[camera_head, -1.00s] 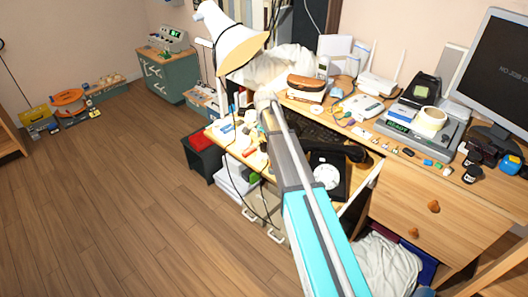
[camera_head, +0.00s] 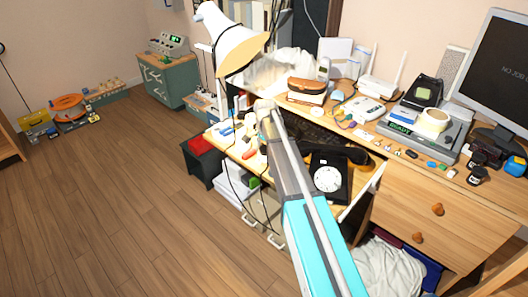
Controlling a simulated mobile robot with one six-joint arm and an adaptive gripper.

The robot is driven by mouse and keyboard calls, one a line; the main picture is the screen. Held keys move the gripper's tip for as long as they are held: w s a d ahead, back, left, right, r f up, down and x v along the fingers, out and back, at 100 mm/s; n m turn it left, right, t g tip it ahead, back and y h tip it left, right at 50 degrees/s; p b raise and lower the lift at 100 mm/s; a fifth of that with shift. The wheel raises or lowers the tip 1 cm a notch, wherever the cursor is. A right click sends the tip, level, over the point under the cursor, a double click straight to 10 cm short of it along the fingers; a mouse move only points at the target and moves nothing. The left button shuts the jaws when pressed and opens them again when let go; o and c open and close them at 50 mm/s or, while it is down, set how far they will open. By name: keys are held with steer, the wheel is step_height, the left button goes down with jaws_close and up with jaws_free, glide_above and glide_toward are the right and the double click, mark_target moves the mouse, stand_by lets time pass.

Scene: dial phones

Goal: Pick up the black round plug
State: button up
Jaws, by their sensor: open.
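Small black round pieces stand at the right of the desk, below the monitor; one (camera_head: 478,174) is near the front edge. I cannot tell which black piece is the plug. A smaller dark oval piece (camera_head: 411,154) lies among little coloured parts in the middle of the desk. My arm reaches up from the bottom to the left part of the desk, well left of these pieces. Its fingers cannot be made out at the far end.
A black dial phone (camera_head: 328,178) sits right of my arm. A desk lamp (camera_head: 232,45) stands behind. A grey device (camera_head: 427,137), a monitor (camera_head: 500,75) and a white router (camera_head: 378,85) crowd the desk. The wooden floor (camera_head: 110,210) at left is clear.

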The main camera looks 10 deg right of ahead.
mark_target(265, 148)
steer(key=c, duration=1)
steer(key=shift+r, duration=0.1)
steer(key=shift+c, duration=0.2)
step_height(265, 148, up, 3)
steer(key=p, duration=0.3)
steer(key=s+r+p, duration=0.9)
steer(key=s+p, duration=0.1)
steer(key=s, duration=0.4)
steer(key=shift+d+r, duration=0.3)
steer(key=shift+r, duration=0.1)
